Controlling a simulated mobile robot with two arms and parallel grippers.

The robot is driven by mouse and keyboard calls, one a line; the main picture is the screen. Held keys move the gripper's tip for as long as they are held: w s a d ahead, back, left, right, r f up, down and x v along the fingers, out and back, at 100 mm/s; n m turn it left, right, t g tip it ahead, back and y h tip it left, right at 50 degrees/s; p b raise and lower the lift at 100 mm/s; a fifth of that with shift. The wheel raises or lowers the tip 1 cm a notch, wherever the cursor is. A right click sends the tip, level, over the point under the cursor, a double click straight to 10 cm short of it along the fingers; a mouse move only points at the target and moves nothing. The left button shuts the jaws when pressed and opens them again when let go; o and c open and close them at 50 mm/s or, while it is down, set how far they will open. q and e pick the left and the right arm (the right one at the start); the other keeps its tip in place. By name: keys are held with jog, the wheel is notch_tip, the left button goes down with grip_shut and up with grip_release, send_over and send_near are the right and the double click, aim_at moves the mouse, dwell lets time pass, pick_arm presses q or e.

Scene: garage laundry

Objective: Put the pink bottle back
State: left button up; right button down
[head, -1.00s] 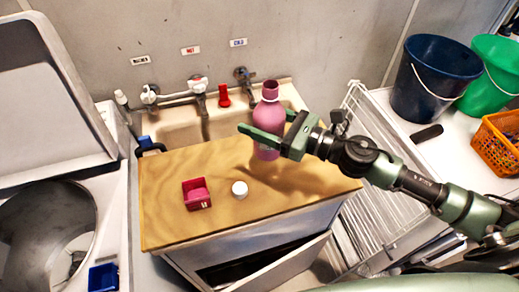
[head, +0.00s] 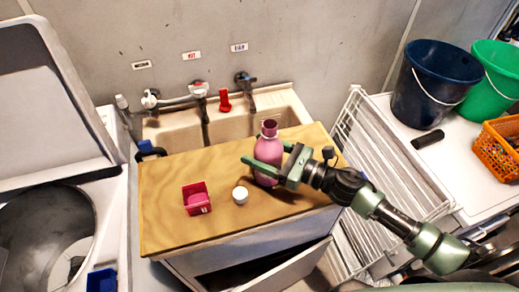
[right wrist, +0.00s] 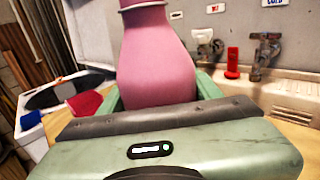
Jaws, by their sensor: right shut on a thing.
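The pink bottle (head: 268,152) is upright and open-topped, over the right part of the wooden board (head: 165,225). Its base is at or just above the wood; I cannot tell whether it touches. My right gripper (head: 266,158) is shut on the bottle's body, one finger on each side. In the right wrist view the pink bottle (right wrist: 155,60) rises between the green fingers, its base hidden by the gripper body. A white round cap (head: 240,195) lies on the board just left of the bottle. My left gripper is out of view.
A small red box (head: 196,198) with something pink inside is on the board's left. Behind are the sink (head: 225,125), taps and a red object (head: 225,101). A white drying rack (head: 375,150), blue bucket (head: 435,80), green bucket (head: 497,72) and orange basket (head: 497,148) are right.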

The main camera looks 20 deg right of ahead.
aim_at(281, 160)
jog(key=c, duration=0.7)
grip_release()
jog(key=shift+f, duration=0.1)
jog(key=o, duration=0.4)
jog(key=shift+s+d, duration=0.2)
jog(key=b+v, duration=0.4)
jog(key=v, duration=0.6)
jog(key=shift+s+d, duration=0.1)
jog(key=shift+s, duration=0.1)
jog(key=shift+s+d, duration=0.35)
jog(key=shift+d, duration=0.05)
